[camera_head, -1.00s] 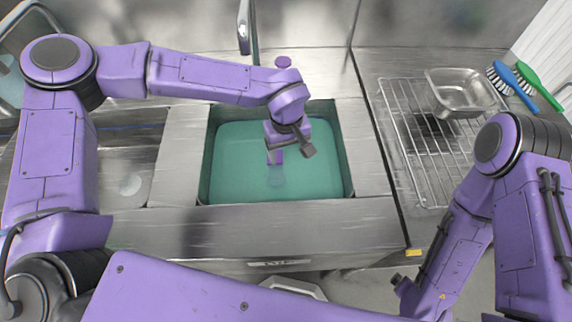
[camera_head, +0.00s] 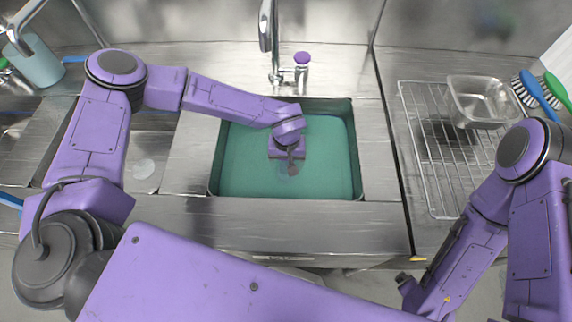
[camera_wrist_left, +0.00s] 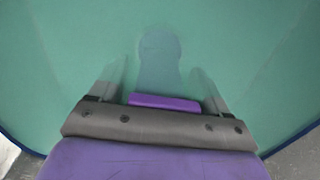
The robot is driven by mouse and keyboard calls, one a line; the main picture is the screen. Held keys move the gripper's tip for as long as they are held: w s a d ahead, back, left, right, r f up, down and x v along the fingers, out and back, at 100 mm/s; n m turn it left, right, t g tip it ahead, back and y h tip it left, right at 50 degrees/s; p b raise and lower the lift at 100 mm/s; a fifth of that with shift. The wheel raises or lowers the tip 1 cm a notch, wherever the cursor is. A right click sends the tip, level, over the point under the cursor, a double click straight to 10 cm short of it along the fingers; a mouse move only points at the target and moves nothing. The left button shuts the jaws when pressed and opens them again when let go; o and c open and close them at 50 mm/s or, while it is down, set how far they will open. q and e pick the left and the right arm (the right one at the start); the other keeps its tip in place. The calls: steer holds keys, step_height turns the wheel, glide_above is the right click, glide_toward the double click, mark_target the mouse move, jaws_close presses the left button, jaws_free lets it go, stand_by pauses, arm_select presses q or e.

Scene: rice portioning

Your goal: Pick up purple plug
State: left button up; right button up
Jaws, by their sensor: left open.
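A sink basin (camera_head: 356,170) holds green-tinted water. My left gripper (camera_head: 291,160) is over the middle of this basin, low at the water. In the left wrist view my left gripper (camera_wrist_left: 158,68) is open, with its grey fingers apart. In the head view my gripper hides the plug. My right arm shows at the right, but its gripper is out of view.
A tap (camera_head: 267,30) with a purple knob (camera_head: 302,57) stands behind the basin. A wire rack (camera_head: 425,170) with a metal container (camera_head: 477,100) is at the right, beside a blue brush (camera_head: 536,92) and a green one (camera_head: 558,92). Another basin lies left, partly behind my left arm.

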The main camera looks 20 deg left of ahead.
arm_select(q)
steer(key=c, duration=1.2)
steer(key=shift+o, duration=0.2)
